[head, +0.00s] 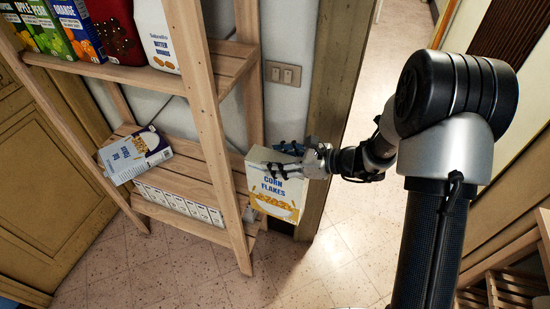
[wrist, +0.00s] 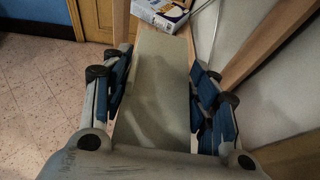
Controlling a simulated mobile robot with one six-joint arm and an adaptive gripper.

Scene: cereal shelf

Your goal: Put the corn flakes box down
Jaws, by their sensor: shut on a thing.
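The corn flakes box (head: 276,198), white with blue letters and a picture of a bowl, is upright, slightly tilted, at the right side of the wooden shelf. My gripper (head: 287,160) is shut on it near its top. In the wrist view the box (wrist: 155,85) shows its plain pale side between the blue-padded fingers of my gripper (wrist: 160,100). The head view does not show clearly whether the box's lower edge touches anything.
A wooden shelf (head: 205,110) holds cartons and bottles (head: 158,35) on top. On its lower board a blue-and-white box (head: 135,155) lies tilted at the left, above a row of small white boxes (head: 180,203). Tiled floor (head: 335,265) is clear.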

